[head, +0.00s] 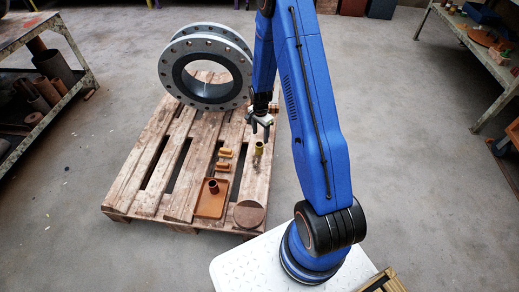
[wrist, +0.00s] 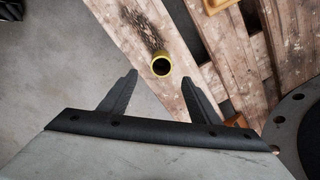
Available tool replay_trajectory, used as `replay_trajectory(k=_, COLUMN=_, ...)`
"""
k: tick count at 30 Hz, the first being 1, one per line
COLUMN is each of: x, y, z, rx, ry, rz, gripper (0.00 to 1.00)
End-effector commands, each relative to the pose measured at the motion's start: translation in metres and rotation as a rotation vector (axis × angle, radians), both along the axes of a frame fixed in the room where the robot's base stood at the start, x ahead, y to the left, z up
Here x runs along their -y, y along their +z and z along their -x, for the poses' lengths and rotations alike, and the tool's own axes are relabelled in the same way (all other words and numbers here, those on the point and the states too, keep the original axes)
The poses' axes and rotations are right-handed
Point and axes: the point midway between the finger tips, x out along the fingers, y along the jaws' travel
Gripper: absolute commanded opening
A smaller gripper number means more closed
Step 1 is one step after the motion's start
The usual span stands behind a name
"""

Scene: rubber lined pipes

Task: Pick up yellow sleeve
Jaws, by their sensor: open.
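The yellow sleeve (head: 259,149) stands upright on the wooden pallet, toward its right side. In the wrist view the yellow sleeve (wrist: 161,65) shows from above as a yellow ring with a dark hole, between and just beyond my fingertips. My gripper (head: 260,126) is open and empty, above the sleeve in the head view. In the wrist view both fingers of my gripper (wrist: 158,78) are spread wide, one on each side of the sleeve, apart from it.
The wooden pallet (head: 150,178) also bears a large flanged ring (head: 187,85), an orange-brown tray (head: 203,208) with a dark red sleeve (head: 213,187), a round brown disc (head: 249,214) and small orange-yellow pieces (head: 224,153). Workbenches stand at the far left and right.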

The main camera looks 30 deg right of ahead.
Motion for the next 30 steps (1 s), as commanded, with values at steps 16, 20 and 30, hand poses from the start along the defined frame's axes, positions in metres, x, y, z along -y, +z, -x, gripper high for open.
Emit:
replay_trajectory(k=16, x=-0.001, y=-0.042, z=0.0, rx=-0.001, ry=0.001, rz=0.0, gripper=0.57)
replay_trajectory(k=20, x=-0.004, y=-0.056, z=0.0, rx=-0.003, ry=0.001, rz=0.0, gripper=0.57)
replay_trajectory(k=30, x=-0.005, y=-0.088, z=-0.001, rx=0.0, ry=0.001, rz=0.0, gripper=0.57)
